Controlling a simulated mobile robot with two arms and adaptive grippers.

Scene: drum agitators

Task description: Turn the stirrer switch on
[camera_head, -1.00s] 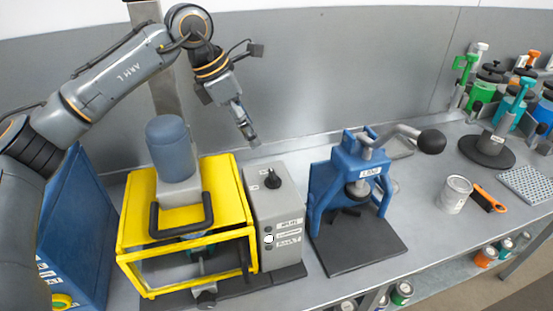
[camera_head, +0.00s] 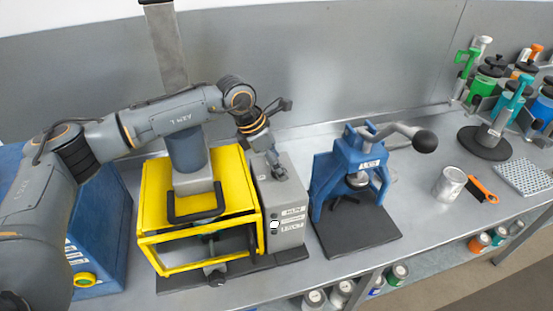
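The stirrer unit is a yellow guard frame (camera_head: 205,235) with a blue-grey motor (camera_head: 187,150) on top and a black handle. Beside it on the right stands a grey control box (camera_head: 291,205) with small labels and a white light (camera_head: 274,224) on its front. My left gripper (camera_head: 277,172) points down at the top of this box, where the black rotary switch sits. The gripper hides the switch, and I cannot tell whether it touches it. The fingertips are seen as one narrow shape, so their opening is unclear. My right gripper is not in view.
A blue press (camera_head: 345,175) with a lever stands close to the right of the box. A can (camera_head: 449,184), an orange-handled tool (camera_head: 482,191) and a perforated tray (camera_head: 525,176) lie further right. A blue cabinet (camera_head: 100,240) stands at left. Cans sit on a lower shelf.

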